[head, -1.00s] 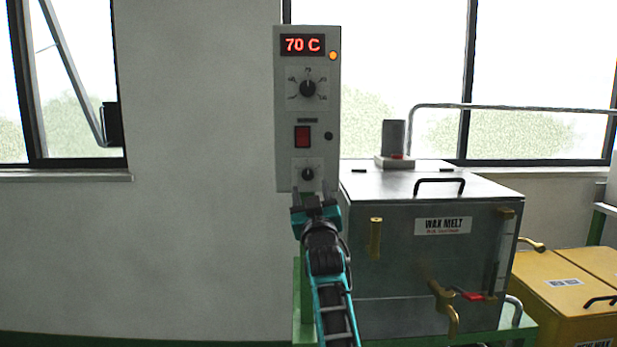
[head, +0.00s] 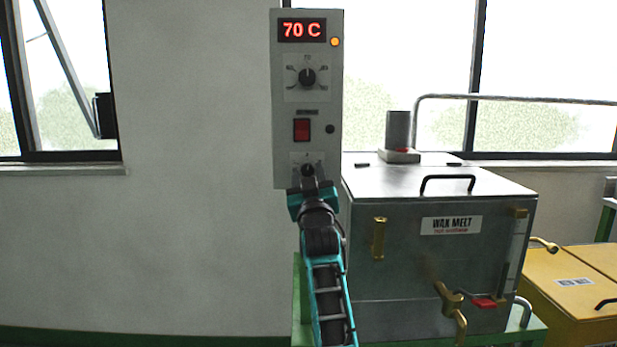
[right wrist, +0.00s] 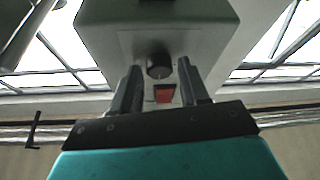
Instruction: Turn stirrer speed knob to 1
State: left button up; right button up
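The stirrer speed knob (head: 308,169) is the small black lower knob on the grey control box (head: 283,140). My right gripper (head: 308,182) is right in front of it and hides its lower part and part of its dial. In the right wrist view the dark knob (right wrist: 159,66) shows between the two fingertips of my right gripper (right wrist: 158,66). The fingers are apart, with a gap on each side of the knob. I cannot read the knob's setting. My left gripper is not in view.
Above the knob are a red switch (head: 302,129), a larger temperature knob (head: 307,77) and a display (head: 302,30) reading 70 C. The metal wax melt tank (head: 400,260) stands close to the right. The wall (head: 190,200) to the left is clear.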

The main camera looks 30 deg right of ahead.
jog(key=c, duration=0.8)
jog(key=shift+o, duration=0.2)
jog(key=n+p, duration=0.1)
jog(key=n+y+p, duration=0.1)
jog(key=shift+d+r+p, duration=0.1)
jog(key=shift+r+p, duration=0.15)
jog(key=shift+p, duration=0.1)
jog(key=shift+s+r+n+t+y+p, duration=0.1)
jog(key=shift+n+t+y+p, duration=0.2)
jog(key=shift+n+y+p, duration=0.7)
jog(key=n+y+p, duration=0.1)
jog(key=n+p, duration=0.1)
jog(key=n, duration=0.1)
jog(key=n+y+p, duration=0.1)
jog(key=n+p, duration=0.2)
jog(key=shift+d, duration=0.2)
jog(key=shift+n+y+p, duration=0.3)
jog(key=shift+n+y, duration=0.2)
jog(key=shift+n, duration=0.7)
jog(key=shift+s+n+g+y, duration=0.1)
jog(key=shift+n+g+y, duration=0.4)
jog(key=shift+n, duration=0.7)
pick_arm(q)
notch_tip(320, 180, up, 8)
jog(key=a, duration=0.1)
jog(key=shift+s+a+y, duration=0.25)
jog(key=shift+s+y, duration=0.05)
pick_arm(e)
jog(key=shift+n+g, duration=0.4)
jog(key=shift+n, duration=0.4)
